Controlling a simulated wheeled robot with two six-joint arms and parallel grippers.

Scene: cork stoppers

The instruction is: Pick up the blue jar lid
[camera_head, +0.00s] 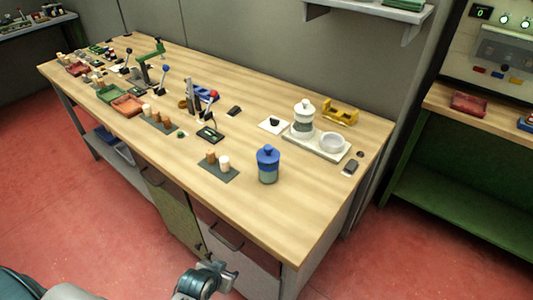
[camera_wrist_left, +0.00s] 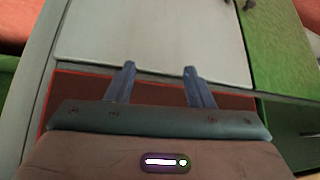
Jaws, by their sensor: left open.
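The blue jar lid (camera_head: 268,154) with a round knob sits on top of a glass-like jar (camera_head: 268,174) near the front edge of the wooden workbench (camera_head: 310,225). My left gripper (camera_head: 225,278) is low in front of the bench, below the tabletop and well apart from the jar. In the left wrist view its two fingers (camera_wrist_left: 157,84) are spread with nothing between them, facing a pale cabinet front. The lid is not visible in the left wrist view. My right gripper is in neither view.
A dark mat (camera_head: 218,175) with cork stoppers lies left of the jar. Behind it, a white-lidded jar (camera_head: 304,108) and a bowl (camera_head: 332,143) stand on a pale tray (camera_head: 312,150). The bench edge lies between gripper and jar.

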